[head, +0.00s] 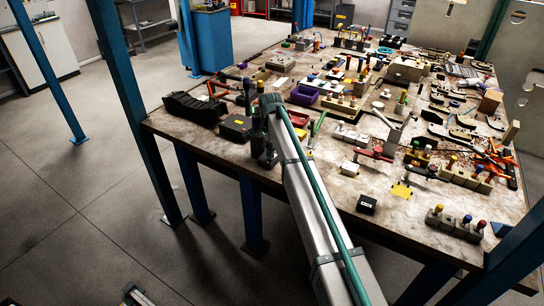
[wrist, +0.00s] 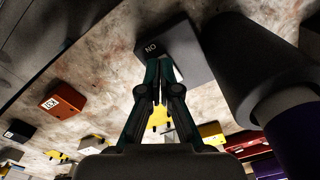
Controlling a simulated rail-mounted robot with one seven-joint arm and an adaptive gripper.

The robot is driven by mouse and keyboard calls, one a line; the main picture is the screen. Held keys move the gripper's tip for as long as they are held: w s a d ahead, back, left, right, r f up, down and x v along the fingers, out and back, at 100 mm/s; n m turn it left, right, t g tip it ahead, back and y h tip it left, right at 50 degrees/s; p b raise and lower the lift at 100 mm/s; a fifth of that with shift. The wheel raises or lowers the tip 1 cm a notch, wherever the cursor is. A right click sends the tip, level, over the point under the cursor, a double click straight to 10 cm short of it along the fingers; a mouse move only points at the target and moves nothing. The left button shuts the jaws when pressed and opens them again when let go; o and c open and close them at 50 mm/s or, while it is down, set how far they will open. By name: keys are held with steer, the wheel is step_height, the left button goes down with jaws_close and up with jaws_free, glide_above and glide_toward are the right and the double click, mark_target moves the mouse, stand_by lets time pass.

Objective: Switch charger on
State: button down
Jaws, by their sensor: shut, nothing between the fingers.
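A dark box (wrist: 178,48) lies at the tips of my gripper in the wrist view, with a pale marking that reads "NO" as seen from this angle. I cannot tell for certain that it is the charger. My gripper (wrist: 159,68) is shut and empty, its fingertips overlapping the box's near edge; whether they touch it is unclear. In the head view my gripper (head: 266,160) points down at the table's near edge, partly behind my arm. A black box (head: 235,127) with a small orange label sits just left of it.
The worktable (head: 330,180) is crowded with tools and small parts. A black tray-like object (head: 194,108) lies to the left, a purple bin (head: 303,95) behind. In the wrist view a large dark cylinder (wrist: 250,65) stands close on the right, and an orange-red box (wrist: 63,102) at left.

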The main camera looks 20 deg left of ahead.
steer(key=shift+f, duration=0.3)
steer(key=shift+r, duration=0.1)
steer(key=shift+r+p, duration=1.6)
steer(key=shift+r, duration=1.8)
